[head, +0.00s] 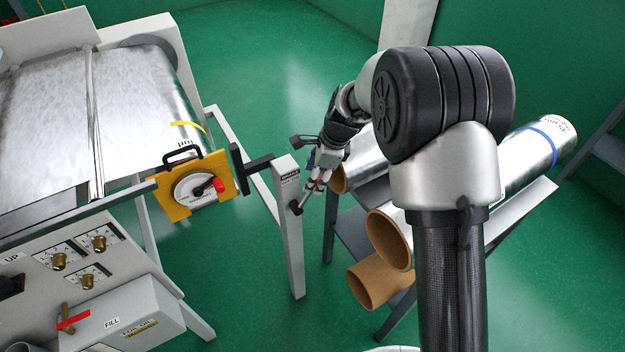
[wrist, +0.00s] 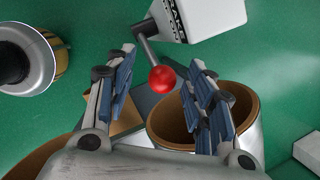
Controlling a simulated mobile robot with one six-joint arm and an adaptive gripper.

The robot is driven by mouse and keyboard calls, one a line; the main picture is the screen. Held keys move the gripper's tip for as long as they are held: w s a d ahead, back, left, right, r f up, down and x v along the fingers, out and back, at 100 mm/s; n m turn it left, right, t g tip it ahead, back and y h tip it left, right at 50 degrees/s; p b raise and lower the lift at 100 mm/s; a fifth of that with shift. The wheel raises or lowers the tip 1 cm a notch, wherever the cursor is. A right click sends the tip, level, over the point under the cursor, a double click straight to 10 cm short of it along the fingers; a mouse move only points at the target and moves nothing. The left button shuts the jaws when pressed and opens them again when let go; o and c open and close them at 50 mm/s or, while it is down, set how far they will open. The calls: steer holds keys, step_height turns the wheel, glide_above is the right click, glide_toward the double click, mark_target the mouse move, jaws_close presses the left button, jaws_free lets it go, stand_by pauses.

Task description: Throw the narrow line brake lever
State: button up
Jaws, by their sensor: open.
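The brake lever (wrist: 149,48) is a thin grey rod with a red ball knob (wrist: 161,79), joined to the side of a pale box marked BRAKE (wrist: 205,14) in the wrist view. In the head view, the box tops a slanted grey post (head: 290,235), and the lever's dark pivot (head: 296,208) shows on its right side. My gripper (head: 318,180) is close to the right of the post. In the wrist view my gripper (wrist: 162,62) is open, with the red knob in the gap between its blue-padded fingers. I cannot tell whether either finger touches it.
Cardboard-cored foil rolls (head: 390,240) lie on a rack just right of the post. A yellow dial unit (head: 162,200) with a red knob stands left of it, by the foil web (head: 40,120). A control panel (head: 110,262) is lower left. Green floor is clear behind.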

steer(key=v, duration=0.9)
steer(key=shift+s, duration=0.1)
